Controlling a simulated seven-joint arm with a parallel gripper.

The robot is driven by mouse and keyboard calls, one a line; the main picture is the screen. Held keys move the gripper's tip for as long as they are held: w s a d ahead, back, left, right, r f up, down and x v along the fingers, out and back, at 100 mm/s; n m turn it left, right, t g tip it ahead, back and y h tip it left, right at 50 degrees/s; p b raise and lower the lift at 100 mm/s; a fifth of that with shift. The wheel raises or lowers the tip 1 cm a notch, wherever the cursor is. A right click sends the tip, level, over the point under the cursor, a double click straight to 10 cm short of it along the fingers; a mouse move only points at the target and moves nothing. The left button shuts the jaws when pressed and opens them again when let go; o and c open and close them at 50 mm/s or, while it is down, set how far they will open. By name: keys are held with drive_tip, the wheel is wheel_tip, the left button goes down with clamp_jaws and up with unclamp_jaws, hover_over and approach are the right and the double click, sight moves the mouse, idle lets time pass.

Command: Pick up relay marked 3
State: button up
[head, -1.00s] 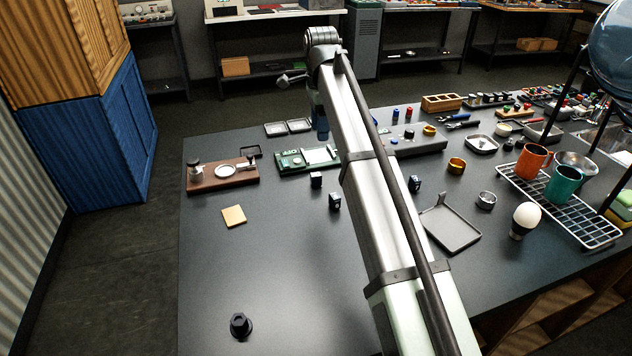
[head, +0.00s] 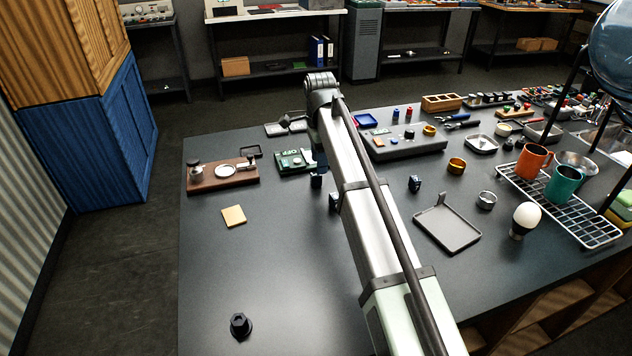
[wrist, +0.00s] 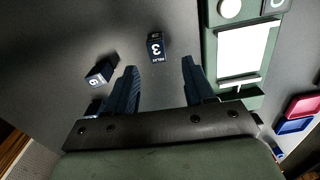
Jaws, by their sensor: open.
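The relay marked 3 (wrist: 156,47) is a small dark block with a white 3 on its face in the wrist view. It stands just beyond the fingertips, roughly in line with the gap between them, not touched. My gripper (wrist: 160,68) is open and empty. A second dark relay (wrist: 101,71), with a 6 or 9 on it, lies just left of the left finger. In the head view the relay nearest the green board (head: 316,181) appears to be the one marked 3.
The green board (head: 290,161) with a white panel runs close along the right of the relay in the wrist view (wrist: 210,60). Another dark relay (head: 414,184) stands right of my arm. A brown board (head: 222,178) and a tan square (head: 234,216) lie left.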

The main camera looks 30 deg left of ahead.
sight(316, 179)
drive_tip(key=shift+s+d+f, duration=0.1)
drive_tip(key=shift+f, duration=1.8)
clamp_jaws()
